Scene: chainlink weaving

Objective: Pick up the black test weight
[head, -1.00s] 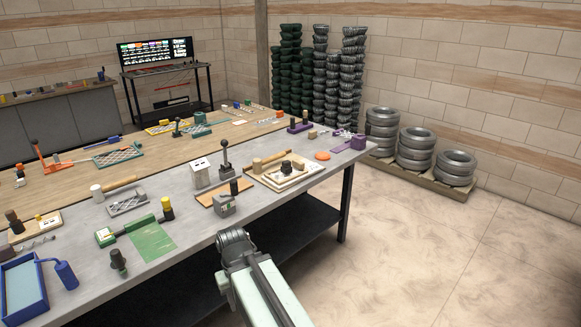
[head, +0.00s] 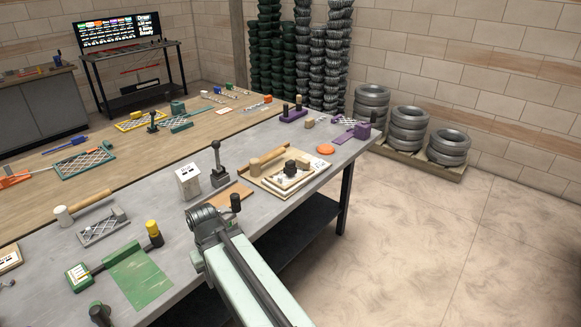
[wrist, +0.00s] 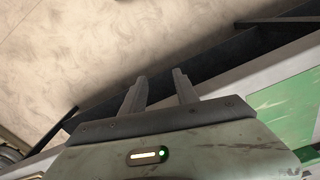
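Small black pieces, one of them a squat knobbed piece (head: 290,166), sit in a light wooden tray (head: 250,181) on the grey table. A black upright cylinder (head: 236,203) stands on a brown board just behind my arm's end. A dark knobbed piece (head: 100,313) stands at the lower left. I cannot tell for sure which is the black test weight. My gripper (wrist: 160,76) is open and empty in the wrist view, pointing past the table edge. In the head view my arm's end is at the table's front edge, and its fingers are hidden.
A dark lower shelf (head: 297,226) is below. Open floor (head: 430,250) lies to the right.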

